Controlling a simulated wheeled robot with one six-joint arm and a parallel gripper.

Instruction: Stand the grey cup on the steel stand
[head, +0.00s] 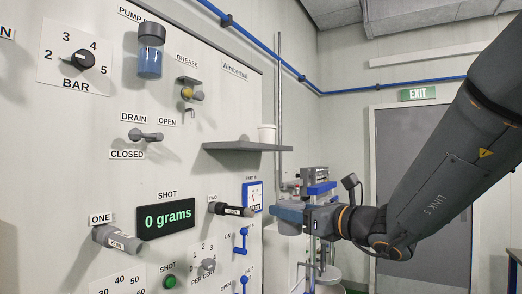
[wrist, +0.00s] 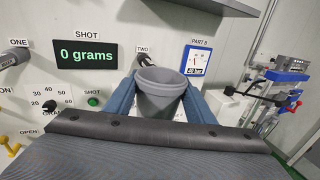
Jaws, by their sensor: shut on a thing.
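My gripper (head: 289,211) is shut on the grey cup (head: 289,228), which hangs between its blue fingers to the right of nozzle TWO. In the wrist view the gripper (wrist: 160,91) has one blue finger on each side of the cup (wrist: 160,103). The cup is roughly upright with its mouth up, and its visible inside looks empty. I cannot pick out the steel stand for certain in either view.
The wall panel carries nozzle ONE (head: 117,238), nozzle TWO (head: 230,209) and a display (head: 166,216) reading 0 grams.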

